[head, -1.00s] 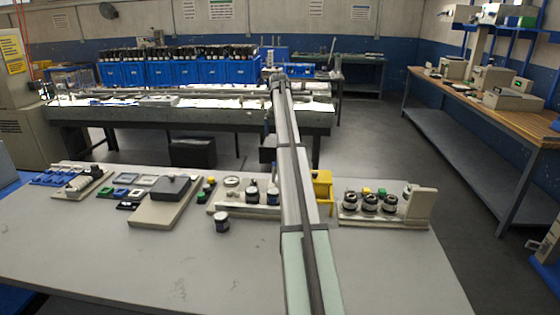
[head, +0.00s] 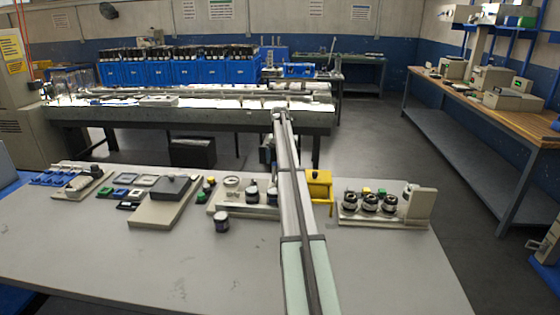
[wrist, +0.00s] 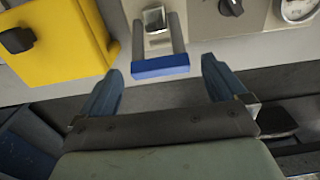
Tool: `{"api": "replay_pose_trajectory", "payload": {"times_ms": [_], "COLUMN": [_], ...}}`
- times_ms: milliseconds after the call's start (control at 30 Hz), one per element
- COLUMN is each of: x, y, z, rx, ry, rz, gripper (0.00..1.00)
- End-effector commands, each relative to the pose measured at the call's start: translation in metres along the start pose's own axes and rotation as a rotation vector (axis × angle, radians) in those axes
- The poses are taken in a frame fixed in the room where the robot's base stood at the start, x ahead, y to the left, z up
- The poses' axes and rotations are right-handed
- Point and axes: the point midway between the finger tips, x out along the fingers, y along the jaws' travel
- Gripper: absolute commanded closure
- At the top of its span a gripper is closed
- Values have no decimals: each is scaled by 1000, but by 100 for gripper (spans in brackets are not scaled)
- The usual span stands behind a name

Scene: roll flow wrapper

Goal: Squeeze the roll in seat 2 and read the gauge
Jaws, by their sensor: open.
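Seat numbers are too small to read. In the head view my arm hides the gripper.
A yellow box (head: 319,187) stands between the middle and right fixtures; it also shows in the wrist view (wrist: 62,42). The table's front (head: 150,265) is clear.

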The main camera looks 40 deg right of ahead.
Motion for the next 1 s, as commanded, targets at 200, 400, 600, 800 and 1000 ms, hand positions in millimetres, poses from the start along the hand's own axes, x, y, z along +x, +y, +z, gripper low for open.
{"api": "replay_pose_trajectory", "payload": {"times_ms": [200,400,600,800,1000], "x": [7,7,7,7,7], "y": [0,0,0,0,0], "z": [0,0,0,0,0], "rx": [0,0,0,0,0], "ry": [0,0,0,0,0], "rz": [0,0,0,0,0], "gripper": [2,2,19,38,57]}}
